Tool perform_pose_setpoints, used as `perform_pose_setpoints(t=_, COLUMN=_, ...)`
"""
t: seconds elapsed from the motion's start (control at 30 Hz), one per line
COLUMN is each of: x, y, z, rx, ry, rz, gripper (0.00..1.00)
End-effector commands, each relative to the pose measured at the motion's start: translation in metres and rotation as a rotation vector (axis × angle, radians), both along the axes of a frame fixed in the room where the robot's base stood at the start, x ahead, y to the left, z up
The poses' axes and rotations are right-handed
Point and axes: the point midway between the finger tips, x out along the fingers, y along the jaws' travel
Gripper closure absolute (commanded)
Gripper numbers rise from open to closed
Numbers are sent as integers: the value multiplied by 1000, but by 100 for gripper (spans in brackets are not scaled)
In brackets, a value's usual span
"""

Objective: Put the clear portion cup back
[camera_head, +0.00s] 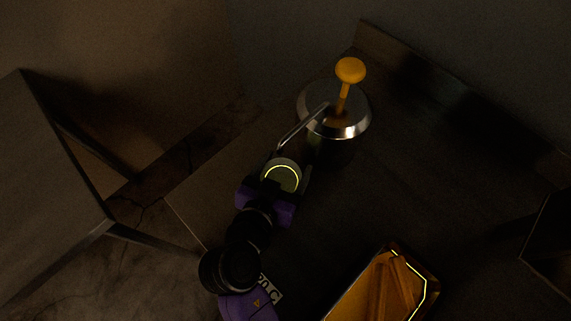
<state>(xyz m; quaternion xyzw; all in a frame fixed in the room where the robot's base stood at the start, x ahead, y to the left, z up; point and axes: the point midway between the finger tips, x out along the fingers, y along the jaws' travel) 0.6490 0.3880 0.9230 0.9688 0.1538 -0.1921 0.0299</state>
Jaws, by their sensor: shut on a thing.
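My gripper (285,176) is at the end of my purple and black arm, left of the pump dispenser. It is shut on what looks like the clear portion cup (283,179), a round pale shape with a bright yellow-green arc. The cup is just below the tip of the dispenser's spout. The dark picture hides the finger contact and what is in the cup. The pump dispenser (347,129) has a shiny steel lid, an orange knob and a thin bent spout pointing down-left.
A tray (436,284) with orange-brown contents and a glowing yellow edge line lies at the lower right. A dark box-like thing (551,245) stands at the right edge. A low ledge (450,85) runs along the back. The dark counter (430,185) between them looks clear. Another table (45,190) stands at the left.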

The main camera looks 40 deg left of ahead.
Motion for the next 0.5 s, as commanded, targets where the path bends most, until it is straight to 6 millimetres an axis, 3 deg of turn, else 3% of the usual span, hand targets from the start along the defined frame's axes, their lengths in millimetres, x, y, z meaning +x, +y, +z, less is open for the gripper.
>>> perform_pose_setpoints(t=0.03, x=0, y=0, z=-3, rx=0, ry=0, rz=0, gripper=72)
perform_pose_setpoints(t=0.07, x=0, y=0, z=-3, rx=0, ry=0, rz=0, gripper=24)
perform_pose_setpoints(t=0.17, x=0, y=0, z=-2, rx=0, ry=1, rz=0, gripper=4)
perform_pose_setpoints(t=0.5, x=0, y=0, z=0, rx=0, ry=0, rz=0, gripper=4)
